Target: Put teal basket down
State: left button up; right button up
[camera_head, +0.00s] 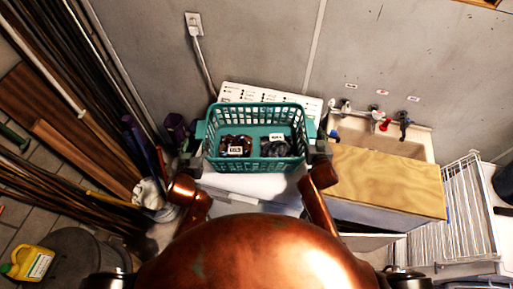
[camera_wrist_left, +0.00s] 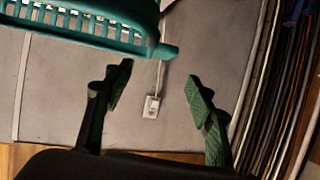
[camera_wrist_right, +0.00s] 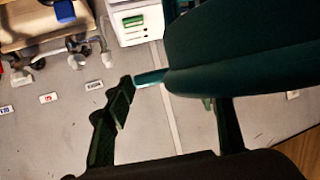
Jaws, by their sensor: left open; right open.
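The teal basket (camera_head: 254,112) is upright over the white washer top (camera_head: 230,183), in front of its control panel. It holds a dark reddish bundle (camera_head: 236,147) and a dark grey bundle (camera_head: 273,147), each labelled. My left gripper (camera_head: 190,155) is open at the basket's left side; in the left wrist view the basket's handle tab (camera_wrist_left: 166,52) shows just above the gap between the fingertips. My right gripper (camera_head: 318,152) is open at the right side; in the right wrist view a handle tab (camera_wrist_right: 150,78) shows near one fingertip. Neither gripper is closed on it. The basket's underside is hidden.
A utility sink (camera_head: 352,135) with taps and a wooden board (camera_head: 388,180) stands to the right, beside a white wire rack (camera_head: 468,210). Long boards and poles (camera_head: 60,110) lean at the left. A wall outlet (camera_head: 194,24) is behind. A yellow jug (camera_head: 32,262) is at lower left.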

jog(key=v, duration=0.9)
